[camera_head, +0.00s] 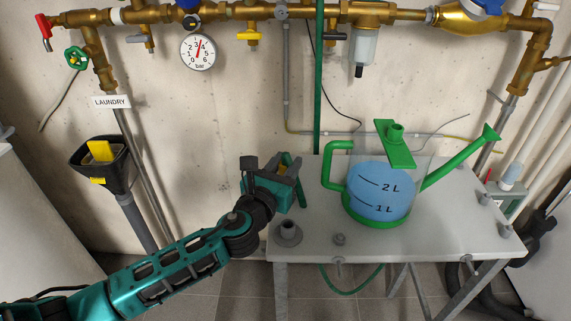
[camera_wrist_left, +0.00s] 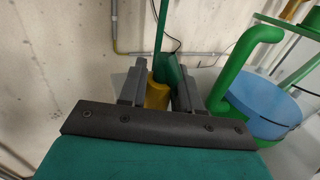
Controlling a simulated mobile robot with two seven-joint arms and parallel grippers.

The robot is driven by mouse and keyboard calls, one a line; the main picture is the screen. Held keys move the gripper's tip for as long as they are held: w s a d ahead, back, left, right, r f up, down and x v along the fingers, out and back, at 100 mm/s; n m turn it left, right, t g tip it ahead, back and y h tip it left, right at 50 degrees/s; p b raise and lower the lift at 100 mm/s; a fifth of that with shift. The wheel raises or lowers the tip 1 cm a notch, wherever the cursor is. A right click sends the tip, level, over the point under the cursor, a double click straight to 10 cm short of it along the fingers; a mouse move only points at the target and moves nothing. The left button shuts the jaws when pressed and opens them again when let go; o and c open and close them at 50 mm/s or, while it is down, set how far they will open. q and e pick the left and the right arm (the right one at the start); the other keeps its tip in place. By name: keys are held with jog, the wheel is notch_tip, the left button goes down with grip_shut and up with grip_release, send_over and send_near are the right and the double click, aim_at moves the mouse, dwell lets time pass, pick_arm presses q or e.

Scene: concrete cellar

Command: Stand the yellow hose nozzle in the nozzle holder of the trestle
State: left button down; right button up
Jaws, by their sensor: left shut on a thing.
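My left gripper (camera_head: 284,165) is over the left back part of the pale trestle (camera_head: 330,245). It is shut on the yellow hose nozzle (camera_wrist_left: 157,93), which shows between the grey fingers in the left wrist view; a green part lies beside it. In the head view only a little yellow shows and the fingers hide most of the nozzle. A grey round socket (camera_head: 288,232), which looks like the nozzle holder, stands at the trestle's front left corner, below and apart from the gripper. My right gripper is out of view.
A clear watering can (camera_head: 380,190) with blue water and green handle and spout stands right of my gripper. A small grey knob (camera_head: 339,239) is near the front edge. A black funnel (camera_head: 118,175) with yellow pieces stands left. Brass pipes (camera_head: 290,12) run along the wall.

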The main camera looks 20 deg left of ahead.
pick_arm(q)
jog(key=c, duration=0.7)
grip_release()
jog(key=shift+s+a, duration=0.15)
jog(key=shift+s, duration=1.1)
jog(key=s+a, duration=0.1)
jog(key=s, duration=0.9)
jog(key=shift+s, duration=0.2)
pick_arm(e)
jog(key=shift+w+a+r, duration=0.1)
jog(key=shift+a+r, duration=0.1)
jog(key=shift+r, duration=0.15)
pick_arm(q)
jog(key=shift+a, duration=0.1)
